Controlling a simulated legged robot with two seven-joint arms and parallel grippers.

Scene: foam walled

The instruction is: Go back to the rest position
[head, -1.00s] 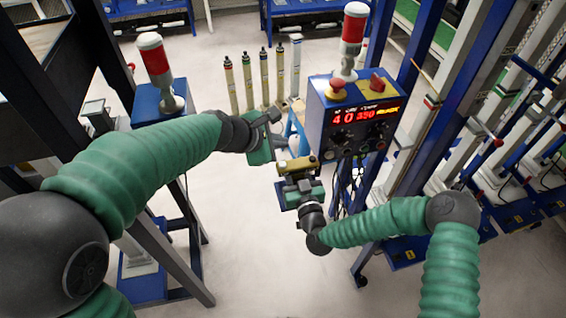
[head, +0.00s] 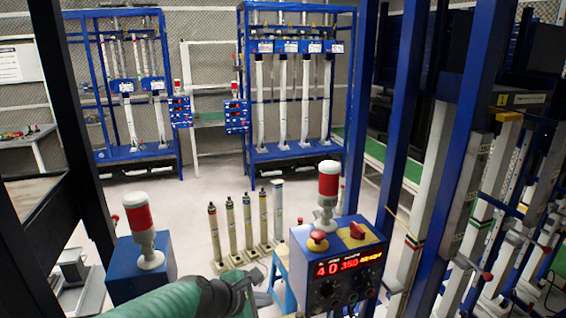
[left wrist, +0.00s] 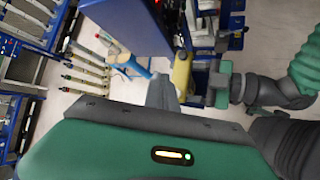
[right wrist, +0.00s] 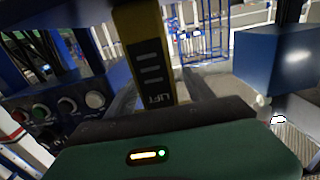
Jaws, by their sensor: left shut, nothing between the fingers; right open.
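My left gripper (head: 262,283) shows at the bottom of the head view, left of the control box (head: 345,270) with the lit red display. In the left wrist view its fingers (left wrist: 163,92) are together and empty. My right gripper is outside the head view. In the right wrist view its fingers (right wrist: 160,95) are apart, one on each side of a yellow pendant (right wrist: 150,55) with a black label; I cannot tell whether they touch it. The pendant (left wrist: 182,75) also shows in the left wrist view, beside my right gripper (left wrist: 222,85).
A red-and-white lamp (head: 328,195) stands on the control box, and another (head: 140,222) on a blue box at left. Several thin posts (head: 247,225) stand on the floor beyond. Blue uprights (head: 415,130) line the right. Pale floor (head: 200,190) in the middle is clear.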

